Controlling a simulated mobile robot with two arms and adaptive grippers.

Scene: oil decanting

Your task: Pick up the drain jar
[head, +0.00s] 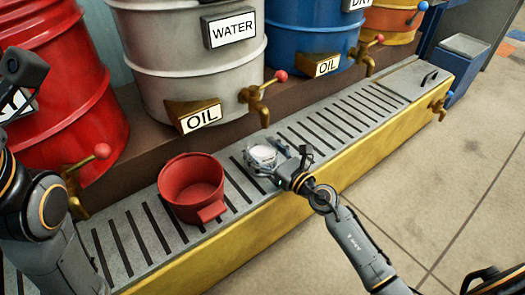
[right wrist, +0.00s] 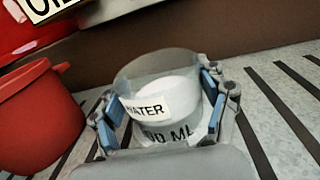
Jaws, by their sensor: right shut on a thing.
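The jar (head: 262,155) is a clear, round vessel on the slatted grate, below the tap of the grey-white barrel. In the right wrist view the jar (right wrist: 165,85) carries a label reading "WATER" and lettering that looks like "00 ML". My right gripper (head: 277,160) is shut on the jar, with blue finger pads (right wrist: 160,112) on both sides of it. I cannot tell whether the jar still touches the grate. My left arm is at the left edge; its gripper fingers are not clearly visible.
A red bucket (head: 192,187) stands on the grate (head: 130,235) just left of the jar. Barrels in red (head: 55,85), grey-white (head: 190,70) and blue (head: 310,40) stand behind, with brass taps (head: 258,98) jutting over the grate. The grate right of the jar is clear.

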